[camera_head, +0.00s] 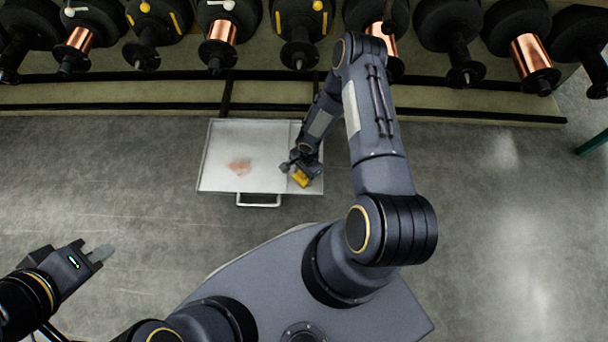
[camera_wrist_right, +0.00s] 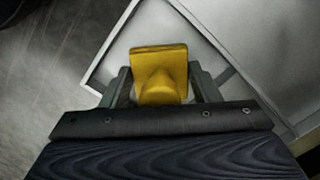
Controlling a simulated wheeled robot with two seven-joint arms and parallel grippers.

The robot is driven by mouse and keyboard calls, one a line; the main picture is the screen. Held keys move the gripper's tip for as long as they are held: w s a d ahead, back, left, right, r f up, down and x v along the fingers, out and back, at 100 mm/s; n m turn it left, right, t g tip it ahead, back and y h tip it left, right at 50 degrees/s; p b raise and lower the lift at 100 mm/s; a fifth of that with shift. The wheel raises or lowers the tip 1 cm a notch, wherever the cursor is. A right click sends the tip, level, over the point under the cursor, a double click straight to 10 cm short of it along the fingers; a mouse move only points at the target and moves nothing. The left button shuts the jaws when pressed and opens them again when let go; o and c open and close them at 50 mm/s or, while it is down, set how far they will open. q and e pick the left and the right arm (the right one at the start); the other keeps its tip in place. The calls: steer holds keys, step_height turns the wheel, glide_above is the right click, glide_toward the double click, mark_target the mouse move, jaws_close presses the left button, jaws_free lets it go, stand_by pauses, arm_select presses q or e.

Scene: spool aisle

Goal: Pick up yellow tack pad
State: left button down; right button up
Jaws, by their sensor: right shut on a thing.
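The yellow tack pad (camera_head: 301,178) is at the right end of a pale metal tray (camera_head: 222,185) on the floor. In the right wrist view the yellow tack pad (camera_wrist_right: 159,62) shows a flat plate with a rounded grip. My right gripper (camera_head: 292,168) is at the pad, and in the wrist view its two fingers (camera_wrist_right: 160,90) are shut on the rounded grip from both sides. Whether the pad touches the tray floor I cannot tell.
A reddish smear (camera_head: 239,166) lies on the tray's left part. The tray has a front handle (camera_head: 258,203) and raised rims. Floor left and right is clear.

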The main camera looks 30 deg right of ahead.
steer(key=shift+r, duration=0.1)
steer(key=shift+r+p, duration=0.35)
steer(key=shift+r, duration=0.3)
steer(key=s+r+p, duration=0.4)
steer(key=s+r, duration=0.7)
steer(key=s, duration=0.3)
steer(key=shift+a+r+p, duration=0.15)
steer(key=shift+r+p, duration=0.15)
